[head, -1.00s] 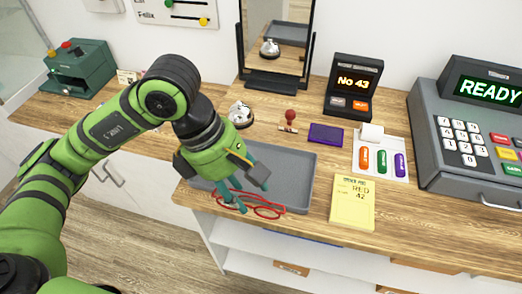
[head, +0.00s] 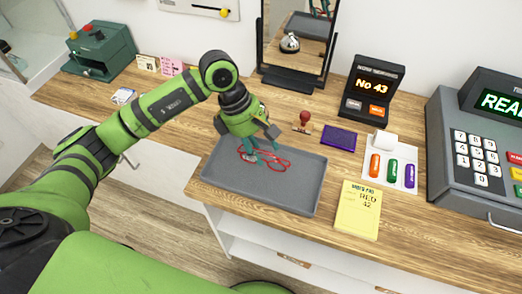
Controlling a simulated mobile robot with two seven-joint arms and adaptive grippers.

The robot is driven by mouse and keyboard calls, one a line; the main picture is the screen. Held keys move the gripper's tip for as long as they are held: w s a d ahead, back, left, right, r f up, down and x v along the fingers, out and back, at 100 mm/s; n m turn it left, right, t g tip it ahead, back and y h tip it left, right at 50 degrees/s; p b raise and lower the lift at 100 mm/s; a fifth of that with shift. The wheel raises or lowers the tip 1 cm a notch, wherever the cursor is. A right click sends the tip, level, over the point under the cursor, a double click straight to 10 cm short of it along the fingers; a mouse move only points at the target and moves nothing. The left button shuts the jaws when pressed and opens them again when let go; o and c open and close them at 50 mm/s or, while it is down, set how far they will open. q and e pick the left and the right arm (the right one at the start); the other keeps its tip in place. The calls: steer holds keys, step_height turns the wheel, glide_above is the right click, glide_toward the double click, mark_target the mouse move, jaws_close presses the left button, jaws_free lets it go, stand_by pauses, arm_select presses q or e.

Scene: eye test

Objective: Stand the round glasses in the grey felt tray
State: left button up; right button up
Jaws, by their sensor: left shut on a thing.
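My left gripper (head: 262,152) has teal fingers, points down, and is shut on the red glasses (head: 279,164). The glasses have thin red frames with a rounded lens and show on both sides of the fingers. They appear over the back part of the grey felt tray (head: 265,193); I cannot tell whether they touch it. The tray lies at the counter's front edge and the rest of its floor is bare. The fingers hide the middle of the glasses. My right gripper is out of view.
A wooden-handled red stamp (head: 304,119), a purple pad (head: 339,138) and a yellow order pad (head: 358,210) lie near the tray. A mirror (head: 297,40) and number display (head: 372,88) stand behind.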

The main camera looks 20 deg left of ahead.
mark_target(257, 147)
arm_select(q)
step_height(257, 147, down, 3)
steer(key=shift+s+f+p, duration=0.1)
steer(key=shift+f+p, duration=0.05)
steer(key=shift+p, duration=0.75)
steer(key=shift+f, duration=0.45)
steer(key=o, duration=0.9)
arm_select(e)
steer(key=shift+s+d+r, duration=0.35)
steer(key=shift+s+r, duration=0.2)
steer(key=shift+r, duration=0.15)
